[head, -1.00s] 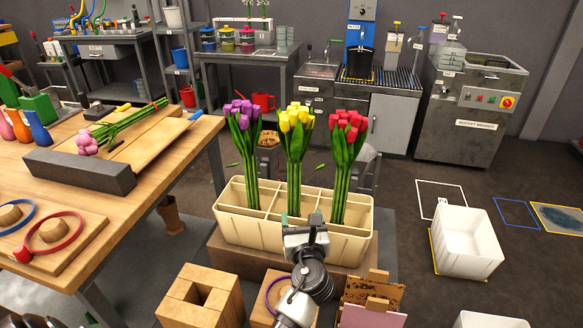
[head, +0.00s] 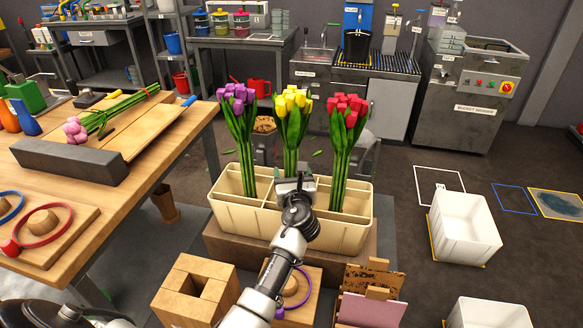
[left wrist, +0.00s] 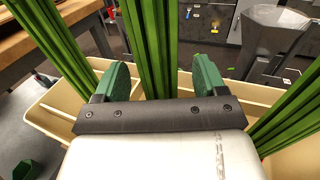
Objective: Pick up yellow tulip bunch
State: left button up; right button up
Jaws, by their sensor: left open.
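The yellow tulip bunch (head: 291,125) stands upright in the middle of a cream divided box (head: 232,214), between a purple bunch (head: 239,130) and a red bunch (head: 346,135). My left gripper (head: 293,180) is in front of the yellow bunch's lower stems in the head view. In the left wrist view, my left gripper (left wrist: 160,80) is open. Its green fingers stand on either side of the middle green stems (left wrist: 148,45), with gaps on both sides. Stems of the outer bunches show at the left (left wrist: 45,40) and right (left wrist: 290,115). My right gripper is not in view.
A wooden table (head: 120,195) is at the left with a pink tulip bunch (head: 75,130) on it. Wooden blocks (head: 195,290) stand in front of the box. A white bin (head: 465,228) is on the floor at the right.

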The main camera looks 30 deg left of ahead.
aim_at(293, 147)
pick_arm(q)
jog(key=shift+w+a, duration=0.1)
jog(key=shift+w, duration=0.05)
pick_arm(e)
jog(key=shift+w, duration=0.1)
pick_arm(q)
jog(key=c, duration=1.2)
jog(key=shift+r, duration=0.1)
jog(key=shift+r, duration=0.2)
notch_tip(293, 147, up, 3)
jog(key=shift+f+p, duration=0.15)
jog(key=shift+p, duration=0.6)
notch_tip(293, 147, up, 7)
jog(key=shift+f+p, duration=0.1)
jog(key=shift+p, duration=1.1)
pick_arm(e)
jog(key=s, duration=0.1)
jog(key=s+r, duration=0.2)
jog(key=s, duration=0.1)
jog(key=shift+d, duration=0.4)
